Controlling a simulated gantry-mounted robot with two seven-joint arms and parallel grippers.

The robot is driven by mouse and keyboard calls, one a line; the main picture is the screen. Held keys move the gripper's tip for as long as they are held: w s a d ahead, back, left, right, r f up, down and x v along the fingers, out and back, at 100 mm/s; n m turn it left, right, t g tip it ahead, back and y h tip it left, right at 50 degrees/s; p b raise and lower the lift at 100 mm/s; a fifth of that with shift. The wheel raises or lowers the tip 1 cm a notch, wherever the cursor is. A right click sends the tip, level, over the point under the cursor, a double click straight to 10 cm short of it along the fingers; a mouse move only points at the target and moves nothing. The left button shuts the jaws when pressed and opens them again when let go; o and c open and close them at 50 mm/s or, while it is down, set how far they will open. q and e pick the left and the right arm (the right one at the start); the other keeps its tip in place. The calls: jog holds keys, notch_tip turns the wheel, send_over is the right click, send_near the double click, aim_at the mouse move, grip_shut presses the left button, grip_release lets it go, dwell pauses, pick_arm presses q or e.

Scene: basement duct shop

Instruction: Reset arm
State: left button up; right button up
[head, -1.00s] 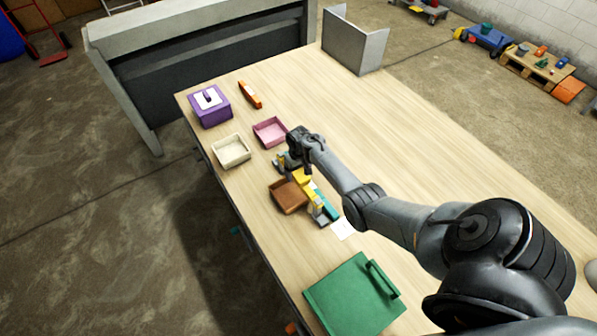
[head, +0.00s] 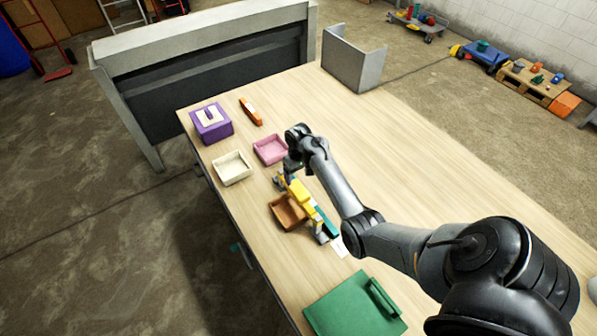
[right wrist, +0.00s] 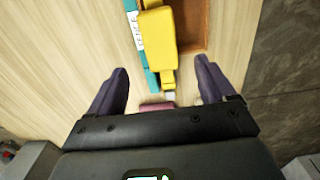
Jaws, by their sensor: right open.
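My right gripper (head: 284,178) is over the near-left part of the wooden table (head: 400,170). In the right wrist view its two dark fingers (right wrist: 161,68) are spread wide. A yellow block-like item (head: 299,191) lies below; it also shows in the right wrist view (right wrist: 158,32), between the fingers in the picture. I see no grip on it. A teal strip with a white label (right wrist: 138,40) runs alongside the yellow item. A brown tray (head: 287,213) sits beside them. Whether the fingers touch anything cannot be told. My left gripper is not in view.
A pink tray (head: 270,149), a cream tray (head: 232,168), a purple box (head: 211,123) and an orange item (head: 251,111) stand farther back. A green lidded panel (head: 352,305) lies at the near edge. A grey metal bracket (head: 353,61) stands at the far corner. The table's right side is clear.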

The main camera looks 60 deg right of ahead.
jog(key=shift+r, duration=0.6)
jog(key=shift+s+f, duration=0.1)
jog(key=s+a+f+n+g+p, duration=0.1)
jog(key=s+a+f, duration=0.15)
jog(key=s, duration=0.35)
jog(key=s+a+f+g+h+p, duration=0.1)
jog(key=s+a+f, duration=0.15)
jog(key=s, duration=0.25)
jog(key=s+a+f+n+g+p, duration=0.1)
jog(key=s+f, duration=0.3)
jog(key=s, duration=0.2)
jog(key=s+a+r+n+t+h+p, duration=0.1)
jog(key=s+a+r+n, duration=0.15)
jog(key=a, duration=0.35)
jog(key=s+a+r+n+p, duration=0.1)
jog(key=s+a+r, duration=0.15)
jog(key=a, duration=0.45)
jog(key=w+a+r+n+t+y, duration=0.1)
jog(key=a+r+t, duration=0.4)
jog(key=a+r, duration=1)
notch_tip(320, 180, up, 2)
jog(key=shift+w+a+r+n+t+y+p, duration=0.1)
jog(key=shift+w+a+n+t+y+p, duration=0.15)
jog(key=shift+n+t+y+p, duration=0.25)
